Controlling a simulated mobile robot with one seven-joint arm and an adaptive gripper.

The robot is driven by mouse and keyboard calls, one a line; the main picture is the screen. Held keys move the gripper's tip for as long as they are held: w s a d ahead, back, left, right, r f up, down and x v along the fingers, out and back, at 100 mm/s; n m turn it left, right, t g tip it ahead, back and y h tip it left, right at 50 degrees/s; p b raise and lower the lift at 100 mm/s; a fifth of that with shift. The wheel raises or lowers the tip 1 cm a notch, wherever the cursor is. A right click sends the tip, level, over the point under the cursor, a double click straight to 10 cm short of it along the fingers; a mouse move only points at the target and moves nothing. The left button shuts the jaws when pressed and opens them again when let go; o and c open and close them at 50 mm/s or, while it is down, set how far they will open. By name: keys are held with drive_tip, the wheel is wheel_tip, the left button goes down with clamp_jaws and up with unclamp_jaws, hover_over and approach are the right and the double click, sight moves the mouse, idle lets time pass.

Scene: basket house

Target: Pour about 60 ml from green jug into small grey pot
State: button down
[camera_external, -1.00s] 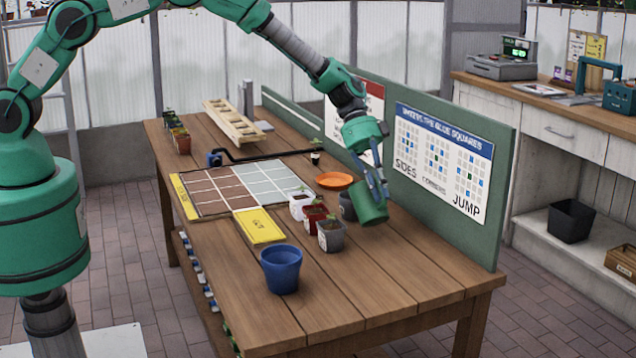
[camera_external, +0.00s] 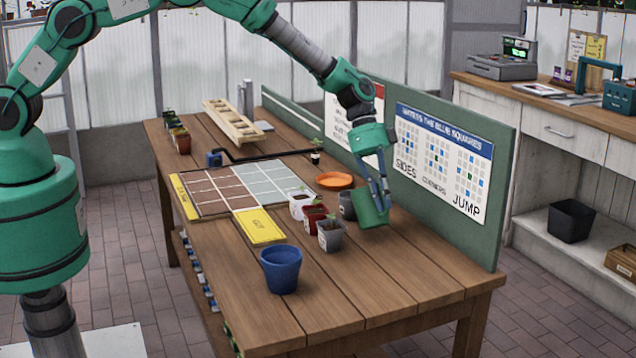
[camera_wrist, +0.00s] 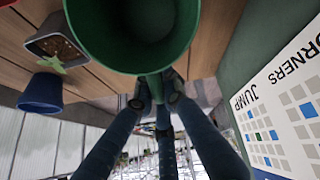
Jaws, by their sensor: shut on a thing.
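My gripper (camera_external: 380,190) is shut on the green jug (camera_external: 369,208) and holds it tilted near the table's right side. In the wrist view my gripper (camera_wrist: 157,90) grips it at its near side, and the jug's rim (camera_wrist: 78,40) and dark inside face the camera; no liquid can be made out. A small dark grey pot (camera_external: 345,206) stands just left of the jug, partly hidden behind it. A grey pot with a seedling (camera_external: 331,239) stands in front of it; a grey pot with a plant (camera_wrist: 48,47) also shows in the wrist view.
A blue pot (camera_external: 281,269) stands nearer the front. Red (camera_external: 314,219) and white (camera_external: 300,205) plant pots stand left of the jug. An orange dish (camera_external: 335,180) lies behind. A green board (camera_external: 400,190) edges the table's right side. The front right tabletop is clear.

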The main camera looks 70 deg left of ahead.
drive_tip(key=shift+d+f+y+p, duration=0.25)
drive_tip(key=shift+d+y+p, duration=0.35)
drive_tip(key=shift+d, duration=0.3)
drive_tip(key=d+f+y+p, duration=0.1)
drive_tip(key=y, duration=0.1)
drive_tip(key=d+f+y+p, duration=0.1)
drive_tip(key=d+f+y, duration=0.1)
drive_tip(key=shift+d+f, duration=0.15)
drive_tip(key=shift+d, duration=0.1)
drive_tip(key=shift+w+d+f+y, duration=0.1)
drive_tip(key=shift+d+f+y, duration=0.3)
drive_tip(key=shift+f+y, duration=0.45)
drive_tip(key=shift+r, duration=0.1)
